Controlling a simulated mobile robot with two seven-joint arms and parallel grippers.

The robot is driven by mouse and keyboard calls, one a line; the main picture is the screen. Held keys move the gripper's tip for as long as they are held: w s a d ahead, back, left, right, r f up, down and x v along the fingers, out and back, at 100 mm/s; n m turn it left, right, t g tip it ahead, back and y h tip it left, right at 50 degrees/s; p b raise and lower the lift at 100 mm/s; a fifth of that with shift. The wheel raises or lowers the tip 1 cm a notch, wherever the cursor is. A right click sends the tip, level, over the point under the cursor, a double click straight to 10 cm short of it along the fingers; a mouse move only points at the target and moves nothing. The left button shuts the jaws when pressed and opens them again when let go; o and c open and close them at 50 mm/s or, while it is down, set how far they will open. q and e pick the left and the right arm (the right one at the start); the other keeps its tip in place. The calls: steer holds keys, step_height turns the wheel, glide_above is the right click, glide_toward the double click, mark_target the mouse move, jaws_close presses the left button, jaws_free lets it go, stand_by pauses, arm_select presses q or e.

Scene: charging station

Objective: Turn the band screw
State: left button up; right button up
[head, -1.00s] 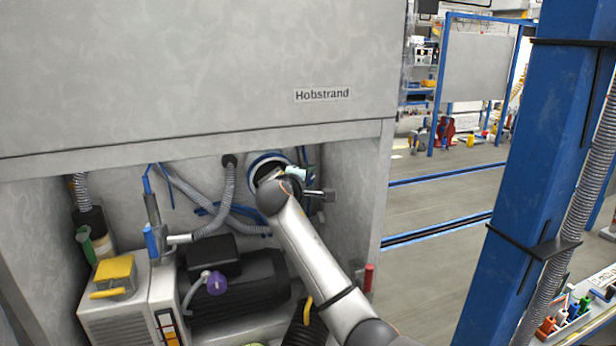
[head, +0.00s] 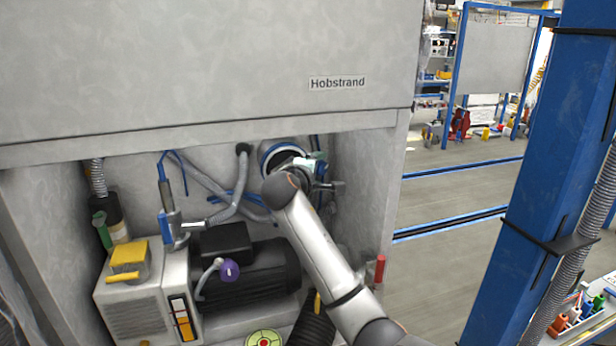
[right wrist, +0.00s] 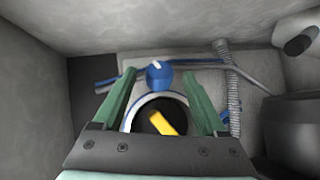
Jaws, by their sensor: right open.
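A blue round knob with a white mark, which looks like the band screw (right wrist: 159,75), sits at the top of a blue-and-white ring (right wrist: 133,108) in the right wrist view. The ring's dark opening has a yellow piece in it. My right gripper (right wrist: 160,73) is open, its two green fingers on either side of the knob with gaps visible. I cannot tell how far the tips are from it in depth. In the head view the ring (head: 267,152) is at the back of the recess, with my right arm in front; the knob is not clearly visible there. My left gripper is not in view.
The cabinet's front panel (head: 220,70) overhangs the recess, and its right wall (head: 365,190) is close to my arm. A dark motor (head: 255,280), a grey box with a yellow handle (head: 128,277) and grey hoses fill the left side. A blue post (head: 545,150) stands right.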

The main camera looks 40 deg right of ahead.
mark_target(320, 162)
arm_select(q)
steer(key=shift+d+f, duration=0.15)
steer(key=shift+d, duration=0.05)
arm_select(e)
steer(key=v, duration=0.9)
steer(key=shift+a, duration=0.35)
steer(key=shift+s, duration=0.1)
steer(key=w+d+n+t, duration=0.1)
steer(key=w+d, duration=0.2)
steer(key=d, duration=0.1)
steer(key=w+d+f+n+t+b, duration=0.1)
steer(key=w+d+t, duration=0.1)
steer(key=w+d, duration=0.1)
steer(key=w+d+f+n+t+b, duration=0.1)
steer(key=w+d+n+t, duration=0.1)
steer(key=w+d, duration=0.1)
steer(key=shift+w+d+f+h, duration=0.15)
steer(key=shift+w+d+h, duration=0.05)
steer(key=shift+d, duration=0.25)
steer(key=shift+w+d+f+h, duration=0.1)
steer(key=shift+w+d+h, duration=0.1)
steer(key=shift+d, duration=0.25)
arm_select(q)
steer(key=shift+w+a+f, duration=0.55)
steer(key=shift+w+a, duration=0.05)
